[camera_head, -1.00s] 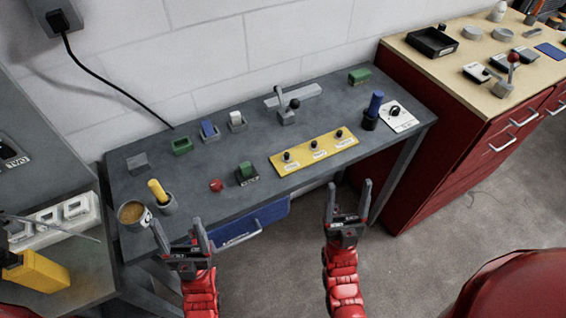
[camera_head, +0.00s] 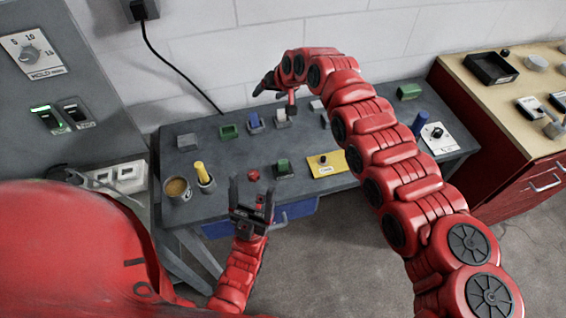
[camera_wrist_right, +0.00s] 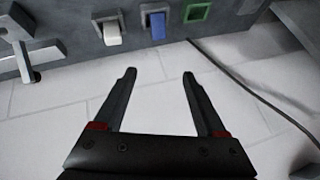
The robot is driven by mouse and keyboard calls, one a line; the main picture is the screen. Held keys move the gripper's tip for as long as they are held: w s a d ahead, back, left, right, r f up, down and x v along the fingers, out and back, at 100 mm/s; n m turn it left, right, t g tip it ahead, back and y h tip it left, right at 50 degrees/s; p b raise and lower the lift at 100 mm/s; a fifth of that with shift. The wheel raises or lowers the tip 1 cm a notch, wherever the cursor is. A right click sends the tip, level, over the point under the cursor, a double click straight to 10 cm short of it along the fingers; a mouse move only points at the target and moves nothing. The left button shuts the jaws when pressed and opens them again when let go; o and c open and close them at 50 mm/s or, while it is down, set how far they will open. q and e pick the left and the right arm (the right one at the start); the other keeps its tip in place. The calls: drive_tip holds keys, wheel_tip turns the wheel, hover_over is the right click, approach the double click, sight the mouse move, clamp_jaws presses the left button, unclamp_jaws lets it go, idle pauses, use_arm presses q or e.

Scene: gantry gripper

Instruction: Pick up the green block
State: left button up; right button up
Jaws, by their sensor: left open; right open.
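A green block (camera_head: 408,91) lies at the back right of the grey table. Another green block (camera_head: 283,165) stands in a dark holder near the table's front middle. I cannot tell which one the task means. My left gripper (camera_head: 252,186) is open and empty at the front edge, left of and nearer than the block in the holder. My right gripper (camera_head: 264,85) is over the back of the table; the right wrist view shows it open and empty (camera_wrist_right: 160,73), facing the white wall. The right arm crosses in front of the table's right part.
A red button (camera_head: 253,174), yellow-handled holder (camera_head: 203,175), mug (camera_head: 176,190) and yellow panel (camera_head: 328,164) are in front. A cable hangs on the wall.

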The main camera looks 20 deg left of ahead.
drive_tip(key=s+d+r+n+g+h, duration=0.1)
drive_tip(key=s+d+r+g+h, duration=0.2)
drive_tip(key=s, duration=0.5)
drive_tip(key=g+h+p, duration=0.1)
drive_tip(key=h, duration=0.2)
hover_over(283, 162)
drive_tip(key=shift+n, duration=0.3)
drive_tip(key=f, duration=0.9)
drive_tip(key=shift+s+f+b, duration=0.25)
drive_tip(key=shift+s+b, duration=0.05)
drive_tip(key=shift+b, duration=0.1)
drive_tip(key=shift+w+f+p, duration=0.15)
drive_tip(key=shift+f+p, duration=0.45)
drive_tip(key=shift+f, duration=0.1)
drive_tip(key=shift+d+f, duration=0.1)
drive_tip(key=shift+f, duration=0.3)
drive_tip(key=shift+f+p, duration=0.45)
drive_tip(key=shift+p, duration=0.3)
drive_tip(key=shift+w+f+p, duration=0.1)
drive_tip(key=shift+f+p, duration=0.5)
drive_tip(key=shift+f, duration=0.25)
drive_tip(key=shift+w+f+p, duration=0.1)
drive_tip(key=shift+f+p, duration=0.2)
drive_tip(key=shift+f, duration=1)
